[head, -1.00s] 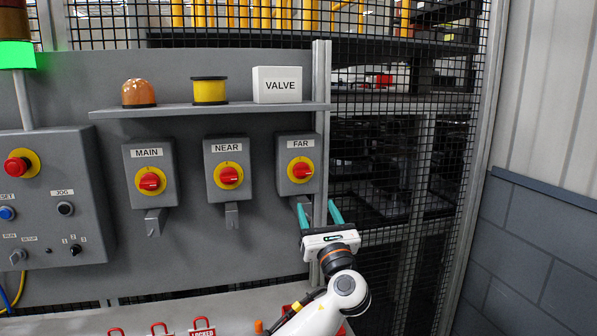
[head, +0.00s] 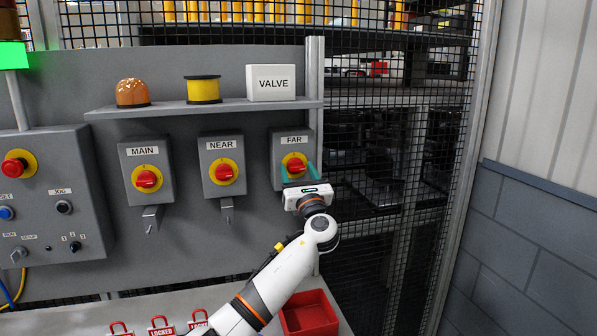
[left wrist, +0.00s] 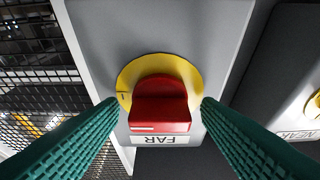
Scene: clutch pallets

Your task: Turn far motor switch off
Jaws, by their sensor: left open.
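The FAR switch box (head: 276,149) is grey, at the right end of the row of switches. Its red knob (head: 294,165) sits on a yellow round plate. My left gripper (head: 299,172) is open in front of the FAR switch. In the left wrist view the red knob (left wrist: 160,104) lies between the two teal fingers (left wrist: 162,103), with the yellow plate (left wrist: 135,72) behind it. I see small gaps, so the fingers do not look closed on it. The FAR label (left wrist: 160,140) shows upside down there. My right gripper is not in view.
The NEAR switch (head: 223,171) and MAIN switch (head: 146,179) are to the left. A shelf (head: 215,108) above holds an orange lamp (head: 132,93), a yellow spool (head: 203,90) and a VALVE box (head: 271,83). A red tray (head: 310,314) and red locks are below. Mesh fence (head: 400,200) stands to the right.

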